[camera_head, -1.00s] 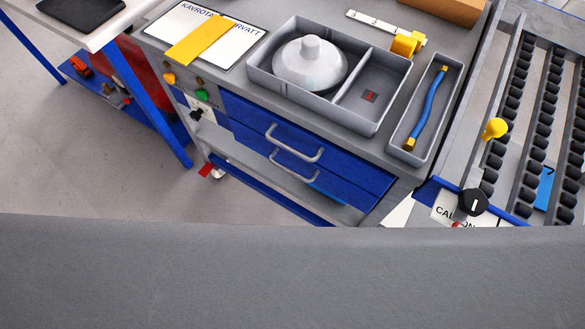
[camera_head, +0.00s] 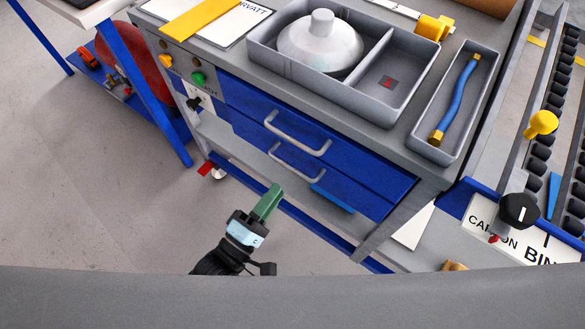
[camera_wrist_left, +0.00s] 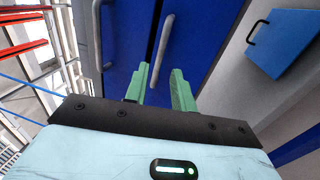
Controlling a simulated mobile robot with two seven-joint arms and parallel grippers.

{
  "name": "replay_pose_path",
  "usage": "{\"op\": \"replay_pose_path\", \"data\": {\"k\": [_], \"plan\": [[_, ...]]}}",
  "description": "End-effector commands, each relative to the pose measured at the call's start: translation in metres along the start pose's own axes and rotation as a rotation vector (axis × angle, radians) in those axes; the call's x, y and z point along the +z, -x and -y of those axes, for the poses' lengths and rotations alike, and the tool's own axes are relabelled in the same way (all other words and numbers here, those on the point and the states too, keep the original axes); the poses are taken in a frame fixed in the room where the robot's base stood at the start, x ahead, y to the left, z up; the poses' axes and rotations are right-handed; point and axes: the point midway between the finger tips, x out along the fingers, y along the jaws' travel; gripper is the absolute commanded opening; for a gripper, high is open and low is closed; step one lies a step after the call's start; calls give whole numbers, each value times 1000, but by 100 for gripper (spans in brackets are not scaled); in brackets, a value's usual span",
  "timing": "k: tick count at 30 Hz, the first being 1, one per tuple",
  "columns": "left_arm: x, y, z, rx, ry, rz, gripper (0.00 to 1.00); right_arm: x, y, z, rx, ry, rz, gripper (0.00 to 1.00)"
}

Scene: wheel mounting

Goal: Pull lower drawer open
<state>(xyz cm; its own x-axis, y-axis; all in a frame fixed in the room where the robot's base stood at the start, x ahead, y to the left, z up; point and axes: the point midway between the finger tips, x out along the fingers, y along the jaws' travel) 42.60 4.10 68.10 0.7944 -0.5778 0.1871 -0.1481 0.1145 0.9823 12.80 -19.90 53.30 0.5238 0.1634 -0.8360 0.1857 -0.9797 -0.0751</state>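The blue lower drawer (camera_head: 350,190) is in the grey workbench, under the blue upper drawer (camera_head: 370,162). Both look closed. The lower drawer's grey bar handle (camera_head: 297,165) lies below the upper handle (camera_head: 297,137). My left gripper (camera_head: 268,202) has green fingers and is below and in front of the handles, apart from them. In the left wrist view, the fingers (camera_wrist_left: 160,88) are open with a gap between them. A grey handle (camera_wrist_left: 163,48), seemingly the lower one, lies ahead of this gap. Nothing is held. My right gripper is not in view.
The bench top carries a grey tray (camera_head: 378,104) with a white dome-shaped part and a narrow tray (camera_head: 425,150) with a blue tube. A roller rack (camera_head: 545,150) stands at right. A blue-legged table (camera_head: 150,90) stands at left. The floor before the bench is open.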

Motion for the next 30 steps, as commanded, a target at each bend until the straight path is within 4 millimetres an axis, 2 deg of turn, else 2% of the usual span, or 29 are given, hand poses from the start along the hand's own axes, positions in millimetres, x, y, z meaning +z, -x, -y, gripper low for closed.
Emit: {"op": "replay_pose_path", "data": {"k": [5, 18, 22, 30], "plan": [[0, -10, 0, 0, -2, -1, 26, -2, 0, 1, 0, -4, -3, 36], [0, -68, 0, -2, -4, -1, 26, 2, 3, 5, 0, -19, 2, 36], [0, -76, 0, -3, -4, -1, 26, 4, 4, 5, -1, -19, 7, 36], [0, -78, 1, -4, -4, -1, 26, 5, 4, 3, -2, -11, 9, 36]]}}
